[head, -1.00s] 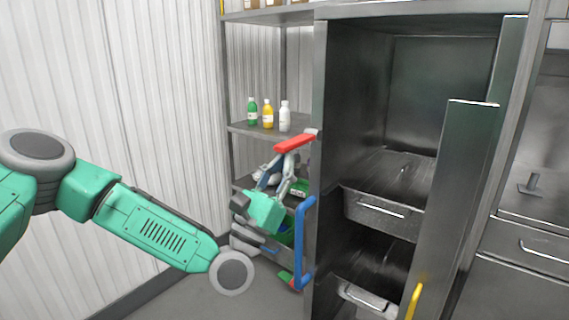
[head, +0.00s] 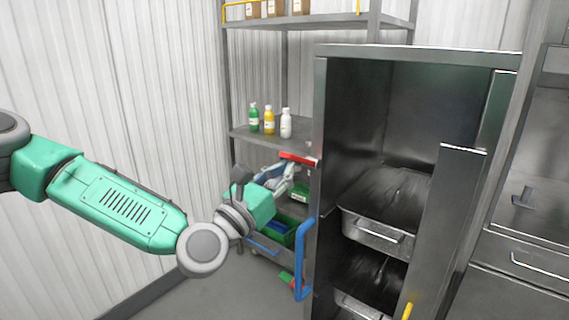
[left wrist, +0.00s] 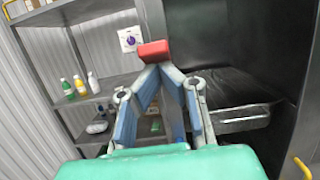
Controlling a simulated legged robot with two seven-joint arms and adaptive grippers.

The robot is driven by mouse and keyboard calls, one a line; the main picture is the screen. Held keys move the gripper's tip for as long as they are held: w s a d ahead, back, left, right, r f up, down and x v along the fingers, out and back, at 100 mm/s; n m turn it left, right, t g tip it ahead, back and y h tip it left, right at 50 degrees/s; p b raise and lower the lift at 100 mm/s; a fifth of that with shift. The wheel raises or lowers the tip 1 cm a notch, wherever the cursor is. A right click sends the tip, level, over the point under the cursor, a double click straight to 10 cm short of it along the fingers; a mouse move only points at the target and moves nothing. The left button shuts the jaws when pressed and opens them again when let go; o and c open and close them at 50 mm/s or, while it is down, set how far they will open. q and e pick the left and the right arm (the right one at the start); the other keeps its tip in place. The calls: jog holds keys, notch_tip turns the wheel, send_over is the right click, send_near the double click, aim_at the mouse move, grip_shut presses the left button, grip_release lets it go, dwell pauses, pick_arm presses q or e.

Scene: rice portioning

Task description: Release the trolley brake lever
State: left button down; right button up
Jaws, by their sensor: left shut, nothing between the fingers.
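The red lever (head: 298,158) sticks out at the left side of the tall steel trolley (head: 319,110). In the left wrist view the lever's red end (left wrist: 153,49) sits just above my fingertips. My left gripper (head: 288,170) is just below the lever in the head view, and its fingers come together with nothing between them. It also shows in the left wrist view (left wrist: 160,70). I cannot tell whether the fingertips touch the lever. The lever's mount is hidden. My right gripper is out of view.
A blue vertical handle (head: 305,260) is on the trolley's left front edge. Pans (head: 375,235) sit inside the trolley. A rack behind carries bottles (head: 269,121) and crates (head: 280,228). Steel counters (head: 530,250) stand at the right. Floor is clear at lower left.

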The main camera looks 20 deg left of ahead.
aim_at(285, 155)
pick_arm(q)
jog(key=shift+w+d+r+g+p, duration=0.1)
jog(key=shift+w+r+g+p, duration=0.15)
jog(key=shift+r+g+p, duration=0.55)
jog(key=shift+w+d+r, duration=0.1)
jog(key=shift+w+r, duration=0.1)
jog(key=shift+r, duration=0.25)
jog(key=shift+w+d+r, duration=0.1)
jog(key=shift+w+r, duration=0.05)
jog(key=shift+r, duration=0.25)
jog(key=shift+w+r, duration=0.25)
jog(key=shift+r, duration=0.05)
jog(key=shift+w+d+r+g+y, duration=0.15)
jog(key=shift+w+r+g+y, duration=0.35)
jog(key=shift+g, duration=0.1)
jog(key=shift+w+d+r, duration=0.2)
jog(key=shift+r, duration=0.15)
jog(key=shift+w+d+r, duration=0.1)
jog(key=shift+w+r, duration=0.15)
jog(key=shift+w, duration=0.2)
jog(key=shift+r, duration=0.15)
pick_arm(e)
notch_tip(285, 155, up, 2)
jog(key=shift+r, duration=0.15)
pick_arm(q)
jog(key=shift+w+r, duration=0.1)
